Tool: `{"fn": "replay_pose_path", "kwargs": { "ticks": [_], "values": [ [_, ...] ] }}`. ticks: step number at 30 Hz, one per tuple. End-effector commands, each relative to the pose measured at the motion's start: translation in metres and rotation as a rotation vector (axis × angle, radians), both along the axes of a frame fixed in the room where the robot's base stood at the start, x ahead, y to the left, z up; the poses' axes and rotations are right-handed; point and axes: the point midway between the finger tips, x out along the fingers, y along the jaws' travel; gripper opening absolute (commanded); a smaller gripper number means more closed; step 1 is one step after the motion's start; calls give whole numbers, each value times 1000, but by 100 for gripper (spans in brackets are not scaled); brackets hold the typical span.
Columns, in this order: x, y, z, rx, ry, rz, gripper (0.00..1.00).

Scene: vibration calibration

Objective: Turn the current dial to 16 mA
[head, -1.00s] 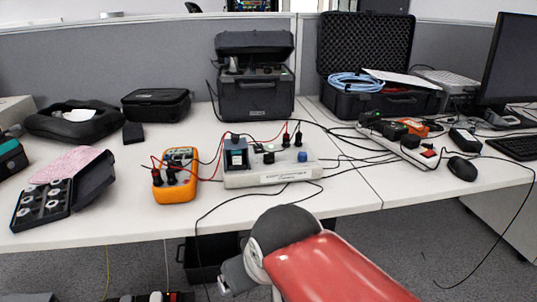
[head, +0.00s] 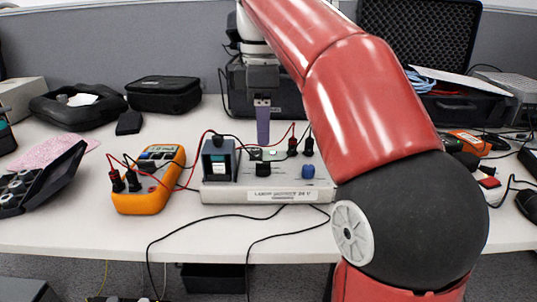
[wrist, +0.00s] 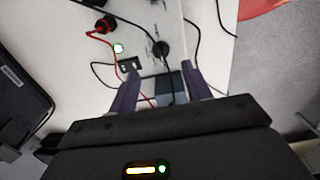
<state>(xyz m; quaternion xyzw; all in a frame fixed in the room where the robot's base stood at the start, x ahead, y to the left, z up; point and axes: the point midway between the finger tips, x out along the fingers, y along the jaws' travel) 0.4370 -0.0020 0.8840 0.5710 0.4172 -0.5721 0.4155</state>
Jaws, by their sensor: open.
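The white supply box (head: 265,190), labelled 24 V on its front, stands on the table in the head view. It carries a blue knob (head: 308,171), small black parts and a lit green lamp. In the wrist view a round black knob (wrist: 161,48) lies just beyond the fingertips, beside the green lamp (wrist: 118,48). I cannot tell which knob is the current dial, and no setting is readable. My gripper (head: 263,140) is above the box, pointing down. The wrist view shows my gripper (wrist: 160,72) with its two purple fingers apart, gripping nothing.
A small module with a screen (head: 218,163) stands at the box's left end. An orange multimeter (head: 150,185) with red and black leads is left of it. Black cables hang over the table's front edge. A black case (head: 162,93) stands behind.

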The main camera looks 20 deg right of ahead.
Motion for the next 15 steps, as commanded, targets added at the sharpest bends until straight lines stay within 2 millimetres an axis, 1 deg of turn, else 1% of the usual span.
{"fn": "replay_pose_path", "kwargs": {
  "ticks": [9, 12, 15],
  "values": [
    [-1, 0, -51, 0, 0, -4, 49],
    [-1, 0, -63, 0, -1, -4, 49],
    [-1, 0, -70, 0, -3, -4, 49]
  ]
}}
